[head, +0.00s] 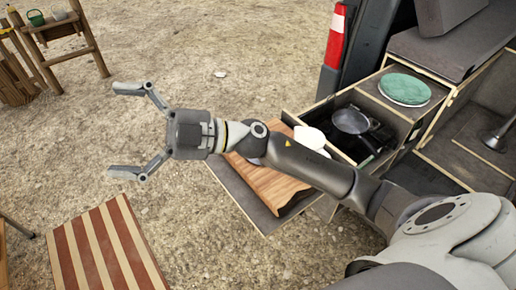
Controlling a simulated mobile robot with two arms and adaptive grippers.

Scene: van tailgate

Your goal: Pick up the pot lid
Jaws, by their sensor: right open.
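My right gripper (120,130) is open and empty, stretched out to the left over bare ground, well away from the van. I cannot make out a pot lid for certain. A dark round pan or pot (352,121) sits on a black stove (368,142) in the pulled-out van drawer, behind my right arm. I cannot tell whether a lid covers it. A grey edge shows beside my forearm above the wooden board (268,187), mostly hidden by the arm. My left gripper is not in view.
A green round item (405,89) lies on the van's storage box. A white item (309,137) is beside the pan, partly behind my arm. A striped seat (106,248) stands at lower left, a wooden stand (62,31) at upper left. Open ground lies between.

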